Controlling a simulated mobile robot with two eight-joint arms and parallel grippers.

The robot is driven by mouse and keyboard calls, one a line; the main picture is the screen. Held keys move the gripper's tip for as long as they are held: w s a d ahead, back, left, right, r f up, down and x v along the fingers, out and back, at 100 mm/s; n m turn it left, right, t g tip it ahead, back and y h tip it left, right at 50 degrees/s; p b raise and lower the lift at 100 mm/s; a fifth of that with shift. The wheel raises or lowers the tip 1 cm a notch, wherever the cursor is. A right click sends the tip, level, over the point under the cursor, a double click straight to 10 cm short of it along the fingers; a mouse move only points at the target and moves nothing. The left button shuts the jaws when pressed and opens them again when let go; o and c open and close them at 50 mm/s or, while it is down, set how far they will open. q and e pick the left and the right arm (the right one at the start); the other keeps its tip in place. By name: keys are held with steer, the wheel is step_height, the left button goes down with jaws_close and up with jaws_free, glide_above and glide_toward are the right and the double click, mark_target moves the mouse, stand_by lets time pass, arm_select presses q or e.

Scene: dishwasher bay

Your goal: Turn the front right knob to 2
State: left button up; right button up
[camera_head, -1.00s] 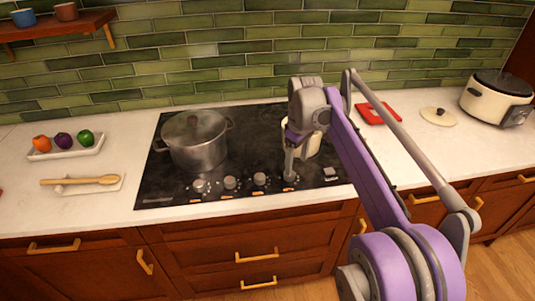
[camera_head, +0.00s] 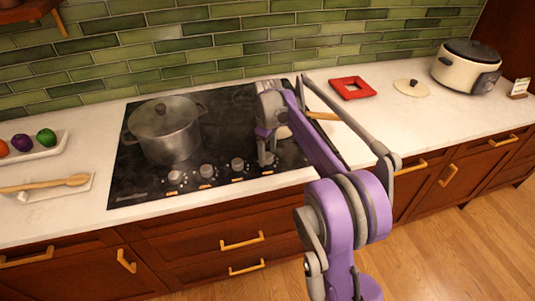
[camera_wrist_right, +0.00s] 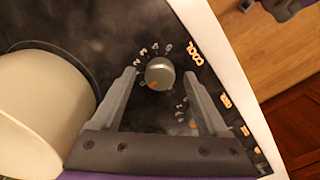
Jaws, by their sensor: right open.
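The black cooktop (camera_head: 215,115) has a row of several grey knobs along its front edge. My right gripper (camera_head: 266,158) points down at the rightmost one, which it mostly hides in the head view. In the right wrist view, this round grey knob (camera_wrist_right: 160,73) lies between the open fingertips of my right gripper (camera_wrist_right: 160,78), with gaps showing at both sides. White dial marks surround the knob, and an orange pointer mark shows at its lower left. The digits are too small to read surely. My left gripper is out of view.
A lidded steel pot (camera_head: 168,135) stands on the cooktop's left. A cream pan (camera_wrist_right: 35,115) is close beside the gripper; its wooden handle (camera_head: 322,116) points right. A red square item (camera_head: 352,88), a lid (camera_head: 412,87) and a cream cooker (camera_head: 466,68) are at right.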

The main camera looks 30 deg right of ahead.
steer(key=shift+f, duration=0.3)
jaws_close()
stand_by(0.3)
steer(key=m, duration=0.6)
steer(key=shift+p, duration=0.3)
steer(key=m, duration=0.5)
steer(key=shift+m, duration=0.3)
